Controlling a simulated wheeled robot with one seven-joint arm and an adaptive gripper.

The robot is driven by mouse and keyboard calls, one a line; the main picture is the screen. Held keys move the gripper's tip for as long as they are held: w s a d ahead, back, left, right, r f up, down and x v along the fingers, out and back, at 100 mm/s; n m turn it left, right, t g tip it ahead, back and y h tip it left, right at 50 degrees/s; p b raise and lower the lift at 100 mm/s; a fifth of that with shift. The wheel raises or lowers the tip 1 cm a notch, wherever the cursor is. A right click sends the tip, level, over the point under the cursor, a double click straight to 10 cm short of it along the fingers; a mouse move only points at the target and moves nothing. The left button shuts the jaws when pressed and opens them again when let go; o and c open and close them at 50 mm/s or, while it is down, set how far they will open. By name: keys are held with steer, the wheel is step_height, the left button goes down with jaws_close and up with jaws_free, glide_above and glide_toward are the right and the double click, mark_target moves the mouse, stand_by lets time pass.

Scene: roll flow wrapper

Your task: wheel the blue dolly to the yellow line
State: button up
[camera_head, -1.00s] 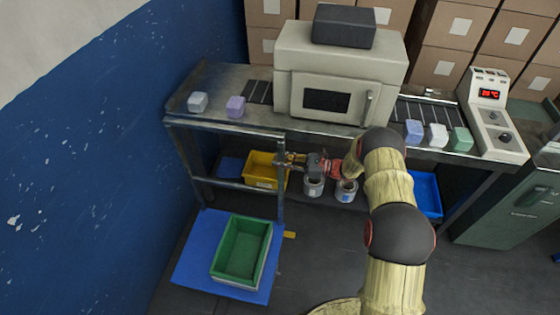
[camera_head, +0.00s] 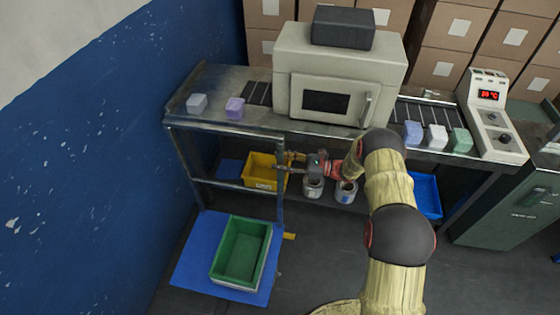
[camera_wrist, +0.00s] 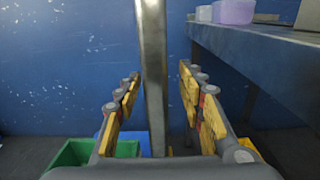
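The blue dolly (camera_head: 190,263) is a flat blue platform on the floor by the left wall, with a green bin (camera_head: 240,250) on it. A metal upright (camera_head: 281,205) rises at its far right corner. Crossbars link it to a second upright (camera_head: 186,165). I cannot tell whether this frame is the dolly's handle or part of the table. My gripper (camera_wrist: 160,78) is open, with one finger on each side of a metal post (camera_wrist: 153,60) and gaps visible on both sides. A small yellow strip (camera_head: 289,236) shows on the floor beside the dolly; most of any line is hidden or out of view.
The metal table (camera_head: 230,95) carries a machine (camera_head: 340,75) and several coloured blocks. Under it are a yellow bin (camera_head: 263,172), two cans and a blue bin (camera_head: 428,194). A blue wall (camera_head: 80,180) runs close along the left. Dark floor is clear in front of the table.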

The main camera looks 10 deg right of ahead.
steer(key=v, duration=1.2)
steer(key=shift+w, duration=0.1)
